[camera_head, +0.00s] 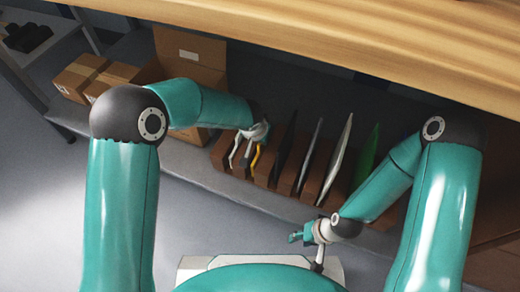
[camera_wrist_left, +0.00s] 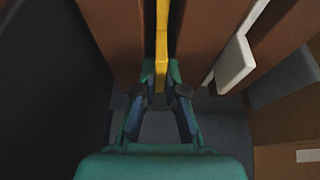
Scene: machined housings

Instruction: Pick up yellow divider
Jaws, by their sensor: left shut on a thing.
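The yellow divider (camera_head: 255,160) is a thin upright strip between brown blocks on the low shelf in the head view. It also shows in the left wrist view (camera_wrist_left: 162,40), running down to between the fingertips. My left gripper (camera_wrist_left: 160,78) is shut on the divider's near edge. In the head view the left gripper (camera_head: 256,132) is at the divider's upper part and partly hides it. My right gripper (camera_head: 300,236) is away from the divider, over the floor in front of the shelf; its finger gap is too small to make out.
Beside the yellow divider stand a white divider (camera_head: 236,150), a black one (camera_head: 285,150), further pale ones and a green one (camera_head: 367,155) between brown blocks. Cardboard boxes (camera_head: 190,60) are at the left. A wooden tabletop (camera_head: 380,40) overhangs the shelf.

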